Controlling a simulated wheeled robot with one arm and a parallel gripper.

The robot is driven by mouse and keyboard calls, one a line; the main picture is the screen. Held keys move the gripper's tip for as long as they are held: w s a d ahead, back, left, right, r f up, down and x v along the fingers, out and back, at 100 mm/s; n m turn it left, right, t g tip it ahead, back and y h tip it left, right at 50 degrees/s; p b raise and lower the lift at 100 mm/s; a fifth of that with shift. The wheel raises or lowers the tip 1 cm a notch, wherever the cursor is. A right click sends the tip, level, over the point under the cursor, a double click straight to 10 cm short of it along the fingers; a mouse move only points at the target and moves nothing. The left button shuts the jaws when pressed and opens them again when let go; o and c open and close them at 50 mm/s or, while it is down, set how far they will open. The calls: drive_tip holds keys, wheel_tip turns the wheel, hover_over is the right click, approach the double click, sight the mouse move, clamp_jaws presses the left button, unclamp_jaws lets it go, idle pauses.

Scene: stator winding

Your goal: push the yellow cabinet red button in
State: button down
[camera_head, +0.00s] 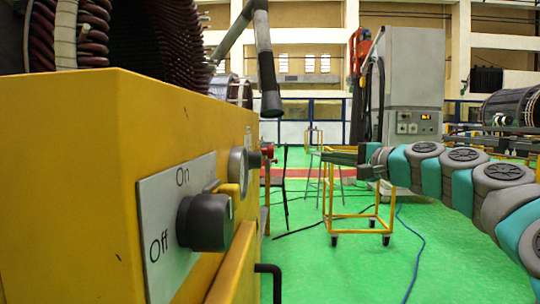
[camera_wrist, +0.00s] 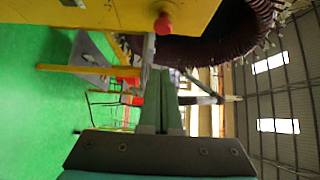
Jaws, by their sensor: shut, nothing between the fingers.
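The yellow cabinet (camera_head: 75,180) fills the left of the head view, with a black On/Off knob (camera_head: 205,222) on a grey plate. In the wrist view the cabinet (camera_wrist: 120,12) is along the top edge, and the round red button (camera_wrist: 163,23) stands out from it. My gripper (camera_head: 335,155) is shut and empty, to the right of the cabinet in the head view. Its fingers (camera_wrist: 161,72) point up the wrist view, toward the button, with their tips apart from it. A small red part (camera_head: 267,149) shows beyond the cabinet's face; I cannot tell whether it is the button.
A dark copper winding (camera_wrist: 225,45) is beside the button in the wrist view. A yellow wheeled cart (camera_head: 358,217) stands behind my gripper in the head view. The green floor between cabinet and cart is mostly clear, with cables.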

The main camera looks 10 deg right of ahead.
sight(269, 152)
drive_tip(key=shift+w, duration=0.15)
drive_tip(key=shift+a, duration=0.1)
drive_tip(key=s+a+x, duration=0.1)
drive_tip(key=a+x, duration=0.1)
drive_tip(key=x, duration=1)
drive_tip(key=shift+a, duration=0.4)
